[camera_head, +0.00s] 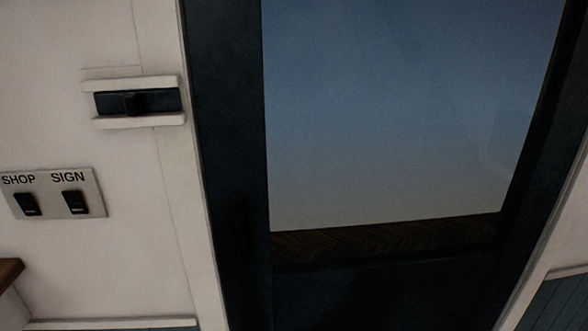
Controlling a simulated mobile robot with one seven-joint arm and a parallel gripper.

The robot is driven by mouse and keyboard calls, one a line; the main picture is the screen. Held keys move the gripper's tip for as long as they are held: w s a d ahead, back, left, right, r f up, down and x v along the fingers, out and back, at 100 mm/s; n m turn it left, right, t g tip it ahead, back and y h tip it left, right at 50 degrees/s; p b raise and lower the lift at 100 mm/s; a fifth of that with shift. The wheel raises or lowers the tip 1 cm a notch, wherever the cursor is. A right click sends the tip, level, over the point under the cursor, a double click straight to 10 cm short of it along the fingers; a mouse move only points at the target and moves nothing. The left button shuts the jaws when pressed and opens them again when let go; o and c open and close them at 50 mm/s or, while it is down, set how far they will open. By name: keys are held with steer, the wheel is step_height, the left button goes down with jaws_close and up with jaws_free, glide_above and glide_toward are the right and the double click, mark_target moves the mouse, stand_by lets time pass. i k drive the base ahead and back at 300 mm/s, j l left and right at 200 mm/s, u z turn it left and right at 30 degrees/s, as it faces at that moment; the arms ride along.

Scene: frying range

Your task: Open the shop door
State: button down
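The shop door (228,140) stands in the middle and right of the head view. It has a dark blue-black frame around a large glass pane (390,110). The door looks closed in its white frame. A dark, upright handle-like shape (240,225) shows faintly on the door's left stile; it is too dark to make out well. My gripper is not in view.
A metal switch plate (52,190) marked SHOP and SIGN, with two black switches, is on the white wall at the left. A brown wooden edge (10,272) juts in at the lower left. Blue panelling (560,305) shows at the lower right.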

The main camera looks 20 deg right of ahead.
mark_target(465, 288)
steer(key=z, duration=1.3)
steer(key=l+u, duration=0.1)
steer(key=l, duration=0.2)
steer(key=i+l+u, duration=0.1)
steer(key=l, duration=0.2)
